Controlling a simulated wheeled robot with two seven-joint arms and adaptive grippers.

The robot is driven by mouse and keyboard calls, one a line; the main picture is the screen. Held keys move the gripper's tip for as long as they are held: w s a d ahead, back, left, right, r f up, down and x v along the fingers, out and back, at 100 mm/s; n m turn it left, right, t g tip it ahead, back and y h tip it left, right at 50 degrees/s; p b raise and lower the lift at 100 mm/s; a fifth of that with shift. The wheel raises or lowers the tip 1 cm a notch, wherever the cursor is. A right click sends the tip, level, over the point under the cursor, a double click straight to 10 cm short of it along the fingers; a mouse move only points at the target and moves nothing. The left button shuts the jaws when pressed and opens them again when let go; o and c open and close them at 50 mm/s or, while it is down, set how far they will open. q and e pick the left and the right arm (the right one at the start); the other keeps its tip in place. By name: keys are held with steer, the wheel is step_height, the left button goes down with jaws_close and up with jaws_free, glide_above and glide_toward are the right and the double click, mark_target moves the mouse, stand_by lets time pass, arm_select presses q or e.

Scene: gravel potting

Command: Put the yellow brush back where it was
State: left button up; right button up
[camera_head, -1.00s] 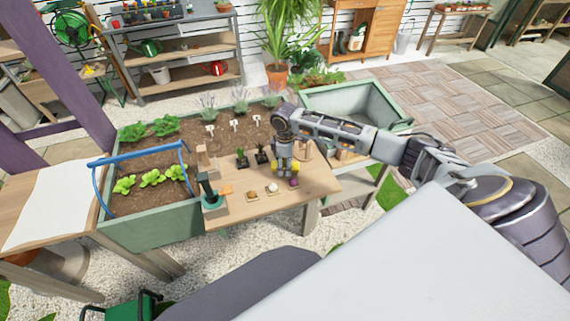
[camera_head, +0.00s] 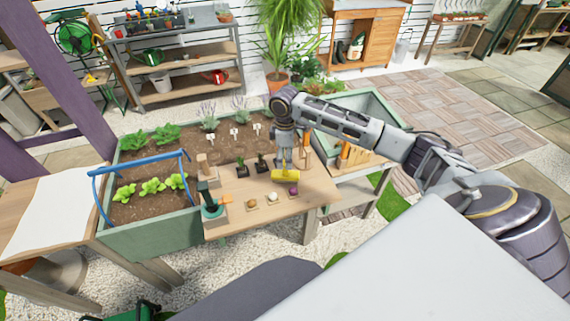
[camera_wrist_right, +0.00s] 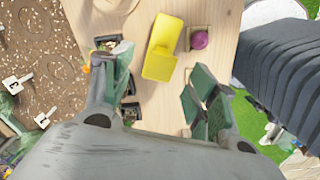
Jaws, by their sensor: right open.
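The yellow brush (camera_head: 285,175) lies on the wooden table top (camera_head: 240,222), near its right end. In the right wrist view the brush (camera_wrist_right: 162,48) shows as a wide yellow block with a narrower part, beside a purple round item (camera_wrist_right: 200,39). My right gripper (camera_head: 284,158) points down just behind the brush in the head view and hides part of the area there. In the wrist view its fingers (camera_wrist_right: 161,84) are spread apart with nothing between them, and the brush lies beyond their tips. My left gripper is out of view.
Small items on little trays, including a brown one (camera_head: 251,203), stand in front of the brush. Small black pots (camera_head: 261,163) are to its left. The soil bed (camera_head: 180,150) lies behind.

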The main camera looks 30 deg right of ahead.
steer(key=shift+r, duration=1.65)
